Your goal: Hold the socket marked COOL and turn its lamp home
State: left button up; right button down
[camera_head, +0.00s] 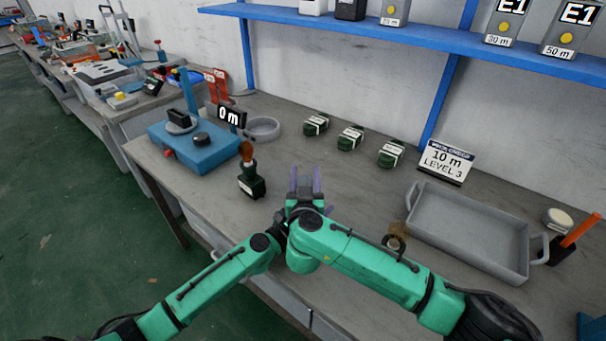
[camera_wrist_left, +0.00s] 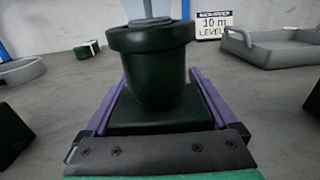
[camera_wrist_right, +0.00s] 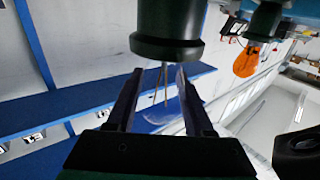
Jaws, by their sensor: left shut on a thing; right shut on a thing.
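A dark green socket (camera_wrist_left: 152,75) stands between the purple fingers of my left gripper (camera_wrist_left: 153,88), which is shut on it; no marking shows on the side in view. A clear lamp (camera_wrist_left: 148,9) rises from the socket's collar. In the right wrist view the picture is upside down: the lamp (camera_wrist_right: 163,88), with thin wires inside, meets the socket (camera_wrist_right: 168,28), and my right gripper (camera_wrist_right: 158,80) is shut on its glass. In the head view my right gripper (camera_head: 305,180) hides the held socket. I cannot tell how deep the lamp sits.
Left of my grippers stands another green socket (camera_head: 251,186) with an amber lamp (camera_head: 246,151). A blue tester (camera_head: 205,152) reads 0 m. Several labelled dark green pieces (camera_head: 350,138) lie behind. A grey tray (camera_head: 470,262) and a 10 m LEVEL 3 sign (camera_head: 446,161) are right.

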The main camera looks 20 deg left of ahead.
jog(key=shift+c, duration=1.3)
grip_release()
jog(key=shift+s, duration=0.1)
jog(key=v, duration=1.2)
